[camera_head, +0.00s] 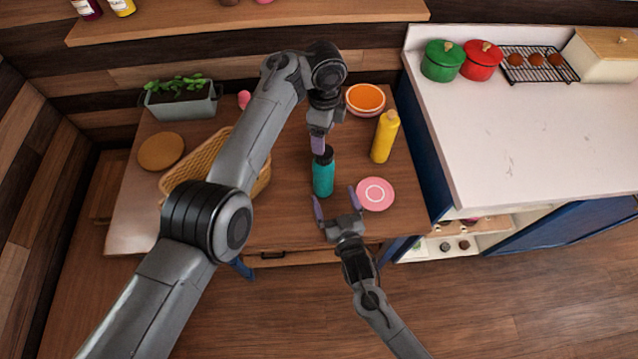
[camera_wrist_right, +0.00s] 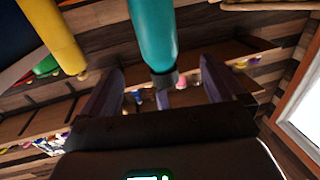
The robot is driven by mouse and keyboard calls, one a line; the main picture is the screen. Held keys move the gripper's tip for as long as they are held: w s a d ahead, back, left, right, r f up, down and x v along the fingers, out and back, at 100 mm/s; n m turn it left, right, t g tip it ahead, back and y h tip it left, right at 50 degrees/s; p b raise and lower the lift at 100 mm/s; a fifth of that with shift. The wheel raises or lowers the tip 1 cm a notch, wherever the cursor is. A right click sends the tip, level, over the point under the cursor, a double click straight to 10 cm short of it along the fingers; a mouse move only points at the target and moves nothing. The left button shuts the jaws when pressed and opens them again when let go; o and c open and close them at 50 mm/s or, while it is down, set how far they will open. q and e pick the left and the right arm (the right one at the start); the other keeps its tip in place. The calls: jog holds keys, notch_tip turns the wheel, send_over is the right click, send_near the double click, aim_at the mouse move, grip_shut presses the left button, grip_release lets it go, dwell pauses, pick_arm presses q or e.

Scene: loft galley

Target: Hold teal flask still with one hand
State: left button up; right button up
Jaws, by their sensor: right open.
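The teal flask (camera_head: 323,178) stands upright on the wooden table, with a dark cap. My right gripper (camera_head: 336,199) is open in front of the flask, its purple fingers pointing toward it, with nothing between them. In the right wrist view the flask (camera_wrist_right: 152,38) appears cap-down, its cap between the two spread fingers (camera_wrist_right: 163,82) in the picture. My left gripper (camera_head: 318,143) is at the flask's cap, reaching in from behind. Its fingers are seen edge-on, so their opening and any contact with the cap are unclear.
A pink plate (camera_head: 375,194) lies right of my right gripper. A yellow bottle (camera_head: 385,137) and an orange bowl (camera_head: 365,99) stand behind it. A wicker basket (camera_head: 196,164) sits to the left, partly behind my left arm. The table's front edge is close to my right gripper.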

aim_at(327, 176)
pick_arm(q)
jog(key=shift+d, duration=0.15)
pick_arm(e)
jog(key=x, duration=1)
jog(key=shift+w, duration=0.3)
jog(key=shift+c, duration=0.3)
